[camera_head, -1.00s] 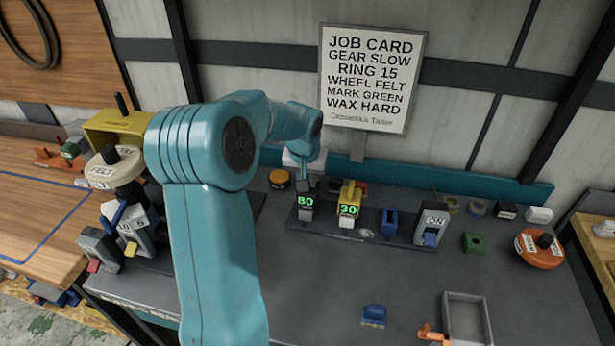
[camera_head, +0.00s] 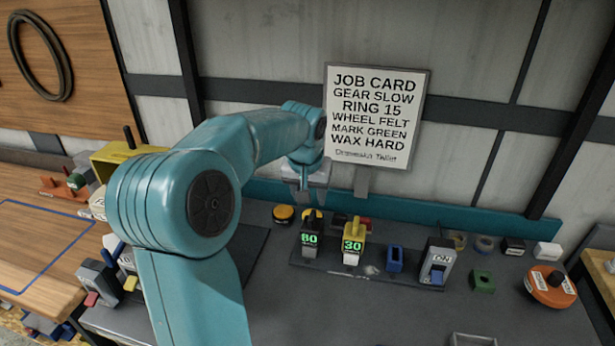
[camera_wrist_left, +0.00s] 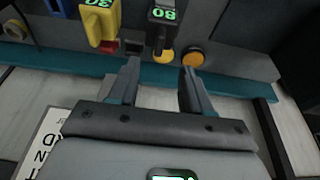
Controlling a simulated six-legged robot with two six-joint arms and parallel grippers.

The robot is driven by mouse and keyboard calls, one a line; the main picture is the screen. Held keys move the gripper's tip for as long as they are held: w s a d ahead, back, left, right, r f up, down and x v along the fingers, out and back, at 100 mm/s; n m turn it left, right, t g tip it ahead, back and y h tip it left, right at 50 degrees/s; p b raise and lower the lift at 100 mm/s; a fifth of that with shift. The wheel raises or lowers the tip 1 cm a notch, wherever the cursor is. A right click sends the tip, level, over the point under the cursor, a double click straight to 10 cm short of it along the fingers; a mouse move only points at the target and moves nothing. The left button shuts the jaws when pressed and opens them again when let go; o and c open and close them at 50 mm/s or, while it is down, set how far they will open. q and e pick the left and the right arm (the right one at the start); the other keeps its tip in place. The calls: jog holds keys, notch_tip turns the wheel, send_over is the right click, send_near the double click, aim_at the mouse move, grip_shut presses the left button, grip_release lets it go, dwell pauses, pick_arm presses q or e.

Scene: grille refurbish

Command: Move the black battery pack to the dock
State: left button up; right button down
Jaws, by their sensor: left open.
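The black battery pack (camera_head: 309,239), its green display reading 80, stands upright on a dark base strip (camera_head: 375,277) on the grey bench. The wrist view shows the black pack (camera_wrist_left: 161,24) upside down near the top. A yellow pack (camera_head: 352,243) reading 30 stands to its right. My left gripper (camera_head: 305,185) is behind and above the black pack, near the back wall. In the wrist view my left gripper (camera_wrist_left: 160,66) is open and empty, with its fingers apart and clear of the pack. I cannot tell which part is the dock. My right gripper is not in view.
A blue holder (camera_head: 394,259) and a grey ON switch (camera_head: 435,263) stand right of the packs. A yellow-topped knob (camera_head: 284,213) is to the left. A teal ledge (camera_head: 450,224) runs behind. An orange disc (camera_head: 550,287) lies at right. The front bench is mostly clear.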

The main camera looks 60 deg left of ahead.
pick_arm(q)
jog(key=v, duration=0.7)
dwell(0.5)
jog(key=shift+s, duration=0.1)
